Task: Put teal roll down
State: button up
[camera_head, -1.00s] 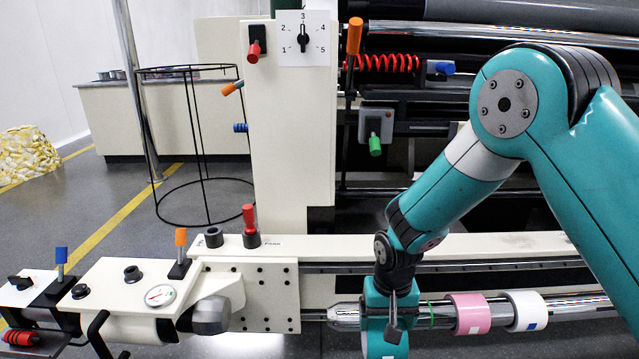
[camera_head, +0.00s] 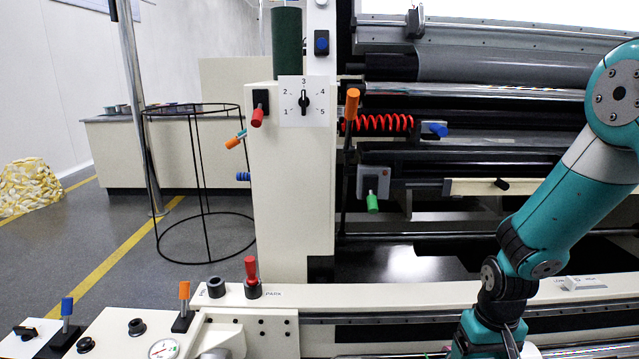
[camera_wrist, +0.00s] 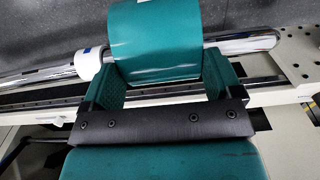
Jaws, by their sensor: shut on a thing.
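The teal roll (camera_wrist: 155,42) is a wide, smooth cylinder at the top middle of the wrist view. My gripper (camera_wrist: 168,72) is shut on the teal roll, one finger at each side. A chrome shaft (camera_wrist: 250,44) comes out on both sides of the roll in the picture. I cannot tell whether the roll is around the shaft or in front of it. A white roll (camera_wrist: 88,63) with a blue mark is on the shaft to the left. In the head view, my fingers and the teal roll are hidden below the bottom edge.
A cream machine rail (camera_head: 400,294) runs across under my arm. A cream post (camera_head: 290,180) with a numbered dial (camera_head: 304,101) rises at its left. A red knob (camera_head: 251,272) and an orange-topped lever (camera_head: 184,292) stick up near the rail's left end.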

notch_tip(320, 180, up, 21)
jog(key=s+p, duration=0.1)
jog(key=p, duration=2.4)
jog(key=shift+s+p, duration=0.4)
jog(key=shift+f, duration=0.2)
